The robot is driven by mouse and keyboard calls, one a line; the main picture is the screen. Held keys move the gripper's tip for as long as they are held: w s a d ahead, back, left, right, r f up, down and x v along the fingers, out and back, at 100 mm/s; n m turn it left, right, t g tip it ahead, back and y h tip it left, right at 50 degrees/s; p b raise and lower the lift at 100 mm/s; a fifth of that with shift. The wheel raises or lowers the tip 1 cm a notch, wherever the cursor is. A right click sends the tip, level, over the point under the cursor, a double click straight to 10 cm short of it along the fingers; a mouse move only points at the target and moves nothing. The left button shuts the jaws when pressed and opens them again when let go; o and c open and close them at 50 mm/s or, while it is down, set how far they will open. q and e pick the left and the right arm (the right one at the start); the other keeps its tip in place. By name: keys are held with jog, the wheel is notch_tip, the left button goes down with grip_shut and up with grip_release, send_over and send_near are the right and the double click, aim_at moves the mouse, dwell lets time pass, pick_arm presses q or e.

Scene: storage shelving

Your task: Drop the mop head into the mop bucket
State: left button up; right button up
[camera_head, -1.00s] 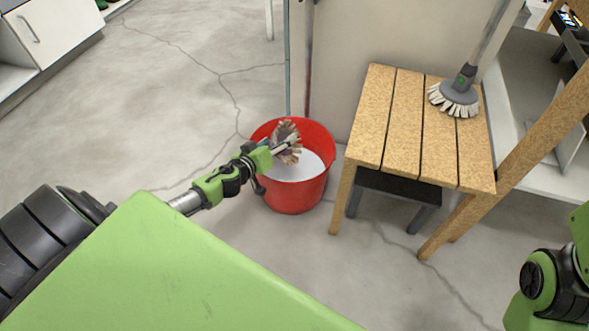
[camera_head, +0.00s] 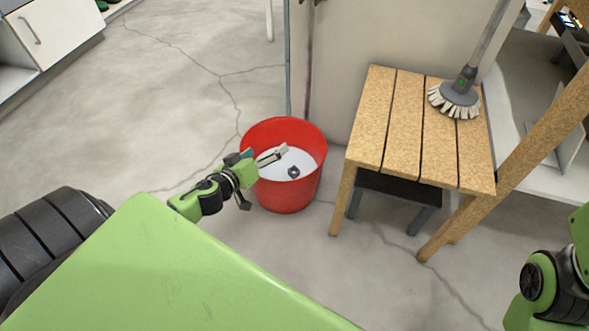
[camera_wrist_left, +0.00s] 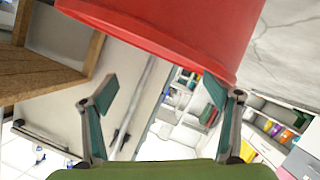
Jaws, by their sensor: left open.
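The red mop bucket (camera_head: 290,200) stands on the floor, left of the wooden stool, with a pale white interior. A small dark part (camera_head: 293,172) shows inside it against the white; it may be the hub of the mop head, whose fringe I cannot make out. My left gripper (camera_head: 273,155) is at the bucket's left rim, its fingers reaching over the opening. In the left wrist view my left gripper (camera_wrist_left: 162,92) is open with nothing between its fingers, and the red bucket (camera_wrist_left: 190,30) fills the top. My right gripper is out of view.
The wooden stool (camera_head: 403,120) stands close to the bucket's right. A mop with a handle and white bristles (camera_head: 458,98) rests on it. A pale panel (camera_head: 345,75) stands behind the bucket. Floor on the left is clear.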

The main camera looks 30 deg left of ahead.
pick_arm(q)
jog(key=v, duration=0.4)
jog(key=shift+s+d, duration=0.15)
jog(key=shift+s, duration=0.15)
jog(key=shift+d+r, duration=0.1)
